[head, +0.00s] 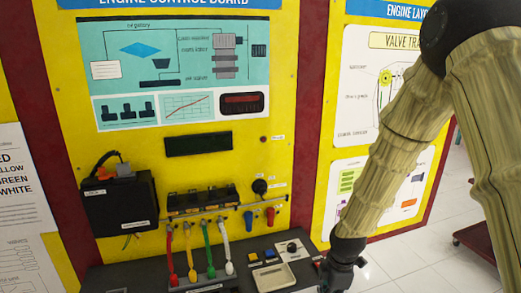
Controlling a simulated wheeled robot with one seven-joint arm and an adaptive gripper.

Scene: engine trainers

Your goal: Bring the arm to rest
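My arm comes in from the upper right of the head view and reaches down in front of the right-hand yellow panel. My gripper (340,274) is dark and sits at the bottom edge of the view, partly cut off. It is beside the right end of the dark bench shelf (130,272). Its fingertips are too small and too cropped to tell whether they are open or shut. No held object shows.
The yellow engine control board (285,75) stands behind the shelf. A black box (120,203) is mounted on its left. Red, yellow, green and white cables (188,250) hang to the shelf. A small tray (273,277) lies near my gripper. White floor tiles (415,258) show at right.

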